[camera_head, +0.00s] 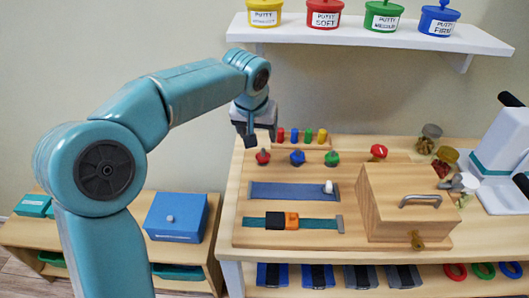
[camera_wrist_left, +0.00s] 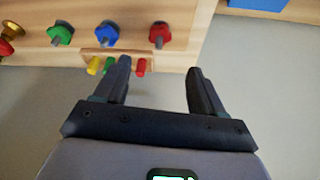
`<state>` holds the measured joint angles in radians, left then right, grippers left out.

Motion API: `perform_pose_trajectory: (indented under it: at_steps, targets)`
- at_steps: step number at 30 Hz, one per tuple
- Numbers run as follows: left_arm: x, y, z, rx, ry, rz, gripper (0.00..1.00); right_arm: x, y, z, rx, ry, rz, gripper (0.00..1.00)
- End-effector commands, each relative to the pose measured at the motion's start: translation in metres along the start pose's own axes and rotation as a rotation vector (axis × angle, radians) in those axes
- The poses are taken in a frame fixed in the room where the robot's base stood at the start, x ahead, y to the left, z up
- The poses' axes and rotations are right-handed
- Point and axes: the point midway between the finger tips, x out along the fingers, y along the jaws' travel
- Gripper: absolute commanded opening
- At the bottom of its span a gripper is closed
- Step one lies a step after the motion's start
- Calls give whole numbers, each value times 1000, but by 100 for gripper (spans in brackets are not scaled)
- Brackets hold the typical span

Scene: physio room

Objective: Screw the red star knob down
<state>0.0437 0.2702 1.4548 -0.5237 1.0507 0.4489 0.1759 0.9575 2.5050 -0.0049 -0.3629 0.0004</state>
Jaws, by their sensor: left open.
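The red star knob (camera_head: 263,157) stands on the wooden board (camera_head: 240,215) at its back left corner, left of a blue knob (camera_head: 297,158) and a green knob (camera_head: 332,159). My left gripper (camera_head: 257,133) is open and empty, near the red knob on its wall side and apart from it. In the left wrist view, the red knob (camera_wrist_left: 159,35) shows beyond the gap between the open fingertips (camera_wrist_left: 159,67), with a short grey stem. How far the knob is screwed in I cannot tell. My right gripper is not in view.
Several coloured pegs (camera_head: 308,136) stand in a block behind the knobs, close to one finger in the wrist view. A wooden box (camera_head: 400,215) with a handle is at right. A shelf (camera_head: 380,36) with putty tubs hangs above. A blue box (camera_head: 176,215) sits lower left.

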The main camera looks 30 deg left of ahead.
Motion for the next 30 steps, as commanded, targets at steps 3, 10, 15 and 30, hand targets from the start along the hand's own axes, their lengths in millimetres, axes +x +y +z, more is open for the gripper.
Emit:
perform_pose_trajectory:
  at_steps: [3, 10, 15, 30]
  targets:
    - [32, 0, 3, 1, -5, -2, 69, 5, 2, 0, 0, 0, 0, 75]
    - [85, 1, 2, 1, -5, -1, 69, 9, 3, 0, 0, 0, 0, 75]
    - [112, 2, 0, 1, -3, -1, 69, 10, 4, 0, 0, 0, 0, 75]
    - [124, 3, -3, 1, 0, 0, 50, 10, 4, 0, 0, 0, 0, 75]
